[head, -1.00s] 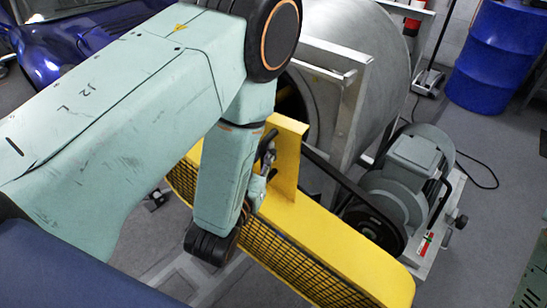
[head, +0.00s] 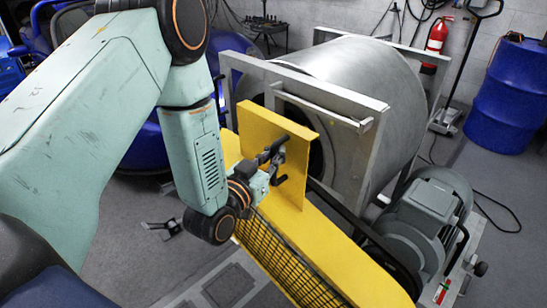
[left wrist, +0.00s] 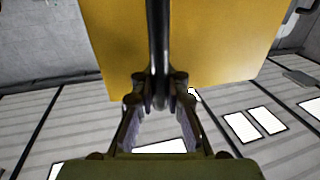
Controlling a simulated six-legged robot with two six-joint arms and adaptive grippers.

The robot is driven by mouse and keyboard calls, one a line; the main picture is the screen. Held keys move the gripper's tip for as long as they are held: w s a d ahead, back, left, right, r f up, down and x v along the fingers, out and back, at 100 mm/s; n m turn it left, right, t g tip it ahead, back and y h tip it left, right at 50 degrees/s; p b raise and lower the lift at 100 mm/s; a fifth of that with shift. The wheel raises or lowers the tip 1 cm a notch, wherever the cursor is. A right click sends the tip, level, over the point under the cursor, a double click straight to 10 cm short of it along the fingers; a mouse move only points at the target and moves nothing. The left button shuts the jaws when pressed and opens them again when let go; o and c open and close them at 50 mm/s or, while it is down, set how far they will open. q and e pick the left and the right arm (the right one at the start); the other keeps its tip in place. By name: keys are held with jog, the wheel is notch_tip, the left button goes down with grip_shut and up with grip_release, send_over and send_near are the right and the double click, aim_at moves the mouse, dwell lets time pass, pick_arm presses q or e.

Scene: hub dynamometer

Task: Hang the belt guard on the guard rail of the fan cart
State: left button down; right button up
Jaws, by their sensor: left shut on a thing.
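The yellow belt guard (head: 360,262) has a mesh side and an upright plate with a bent top edge. My left gripper (head: 268,165) is shut on the black handle of that plate. In the left wrist view the gripper (left wrist: 160,103) closes on the dark handle in front of the yellow plate (left wrist: 215,40). The grey guard rail (head: 318,107) crosses the front of the fan cart (head: 232,66), beyond and a little above the plate's top edge. Whether plate and rail touch cannot be told. The guard's lower end is cut off. My right gripper is not in view.
The large fan drum (head: 365,80) stands behind the rail. A grey motor (head: 430,215) and dark belt (head: 345,215) sit close to the guard's right. A blue barrel (head: 510,90) and red extinguisher (head: 437,38) stand at the back right. Floor at lower left is mostly clear.

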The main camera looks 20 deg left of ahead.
aim_at(286, 146)
pick_arm(q)
jog(key=shift+w+d+r, duration=0.1)
jog(key=shift+w+r, duration=0.05)
jog(key=shift+w, duration=0.65)
jog(key=shift+w+d+b, duration=0.25)
jog(key=shift+w, duration=0.2)
jog(key=shift+w+d+b, duration=0.2)
jog(key=shift+w+b, duration=0.05)
jog(key=shift+w, duration=0.2)
jog(key=w+d+f+b, duration=0.1)
jog(key=w+d+b, duration=0.2)
jog(key=w, duration=0.8)
jog(key=shift+d+b, duration=0.4)
jog(key=shift+b, duration=0.3)
jog(key=shift+f, duration=0.15)
jog(key=c, duration=1.4)
grip_release()
jog(key=shift+s, duration=0.1)
jog(key=shift+o, duration=0.6)
jog(key=shift+f, duration=0.1)
